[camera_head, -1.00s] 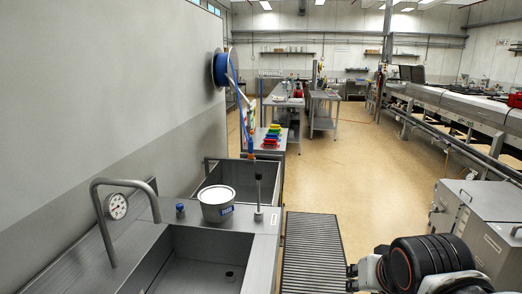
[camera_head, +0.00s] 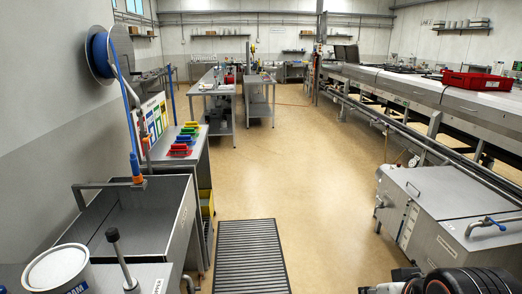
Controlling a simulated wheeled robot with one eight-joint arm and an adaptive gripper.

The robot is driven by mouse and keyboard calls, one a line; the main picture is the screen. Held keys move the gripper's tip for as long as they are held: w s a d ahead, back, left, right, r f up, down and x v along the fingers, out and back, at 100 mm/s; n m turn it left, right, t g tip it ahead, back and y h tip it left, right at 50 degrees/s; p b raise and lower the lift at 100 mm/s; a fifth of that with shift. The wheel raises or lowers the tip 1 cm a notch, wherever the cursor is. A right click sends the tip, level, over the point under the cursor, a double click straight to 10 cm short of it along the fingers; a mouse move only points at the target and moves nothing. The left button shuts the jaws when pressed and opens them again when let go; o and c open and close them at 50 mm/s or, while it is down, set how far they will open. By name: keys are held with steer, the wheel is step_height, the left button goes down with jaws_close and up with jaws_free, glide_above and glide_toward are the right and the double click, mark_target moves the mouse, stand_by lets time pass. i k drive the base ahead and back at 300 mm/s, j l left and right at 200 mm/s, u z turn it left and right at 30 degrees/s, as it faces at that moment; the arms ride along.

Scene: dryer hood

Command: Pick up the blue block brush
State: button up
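Part of my arm shows at the bottom right corner, far from the brushes. My gripper's fingers do not show.
A deep metal sink (camera_head: 180,215) stands before the brush table, with a white bucket (camera_head: 57,268) nearer. A blue hose reel (camera_head: 104,54) hangs on the left wall. A floor grate (camera_head: 250,258) lies ahead. Metal cabinets (camera_head: 440,200) stand right. The middle floor is clear.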

mark_target(187, 139)
steer(key=i+u, duration=0.1)
steer(key=i, duration=0.95)
steer(key=i+l+u, duration=0.1)
steer(key=i, duration=0.9)
steer(key=i+u, duration=0.25)
steer(key=i, duration=0.7)
steer(key=i+u, duration=0.25)
steer(key=i, duration=0.65)
steer(key=i+j+u, duration=0.1)
steer(key=i+j, duration=0.2)
steer(key=i+j+u, duration=0.1)
steer(key=i+j, duration=0.2)
steer(key=i, duration=0.15)
